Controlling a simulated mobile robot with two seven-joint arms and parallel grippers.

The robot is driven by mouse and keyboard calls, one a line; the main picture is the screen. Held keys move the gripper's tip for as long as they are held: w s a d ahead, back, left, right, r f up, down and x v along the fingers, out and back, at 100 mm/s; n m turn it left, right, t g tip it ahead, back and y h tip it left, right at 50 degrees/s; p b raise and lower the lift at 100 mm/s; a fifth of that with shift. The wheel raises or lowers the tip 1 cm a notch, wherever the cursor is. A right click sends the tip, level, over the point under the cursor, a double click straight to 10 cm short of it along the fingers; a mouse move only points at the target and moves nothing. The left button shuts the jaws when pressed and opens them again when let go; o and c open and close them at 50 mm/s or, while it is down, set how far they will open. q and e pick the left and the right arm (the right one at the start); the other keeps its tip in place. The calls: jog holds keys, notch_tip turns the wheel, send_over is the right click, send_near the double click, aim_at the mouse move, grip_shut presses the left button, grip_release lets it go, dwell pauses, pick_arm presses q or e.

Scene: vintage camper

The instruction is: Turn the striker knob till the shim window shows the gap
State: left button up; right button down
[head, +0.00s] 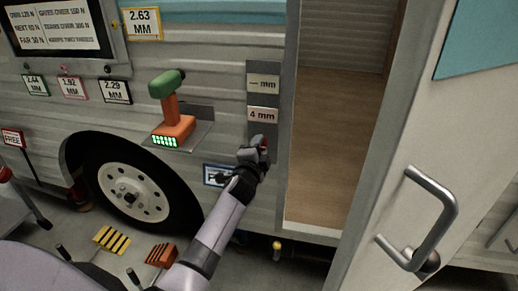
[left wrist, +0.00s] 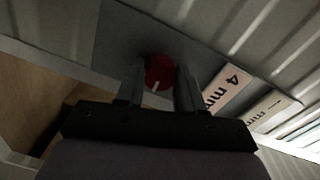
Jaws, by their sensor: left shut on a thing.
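The striker knob (left wrist: 159,70) is a red round knob with a white mark, on a grey plate beside the camper's doorway. My left gripper (head: 256,150) is shut on it, one finger on each side in the left wrist view (left wrist: 160,92). In the head view the hand hides most of the knob. Above it on the plate are two labels: the lower reads "4 mm" (head: 263,115), the upper shows a dash and "mm" (head: 263,84). I cannot tell from the lettering which is the shim window. My right gripper is not in view.
The open door (head: 370,200) with a metal handle (head: 445,215) stands right of the doorway. An orange and green drill-like tool (head: 172,108) sits on a small shelf left of the plate. Signs read 2.63 (head: 141,23), 2.44, 1.92 and 2.29 MM. A wheel (head: 133,192) is below.

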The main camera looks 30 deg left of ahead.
pick_arm(q)
jog(key=shift+r+m, duration=0.1)
jog(key=shift+m, duration=0.2)
dwell(0.4)
jog(key=o, duration=1)
jog(key=shift+o, duration=0.2)
jog(key=p+v, duration=0.1)
jog(key=v, duration=0.6)
jog(key=shift+p, duration=0.4)
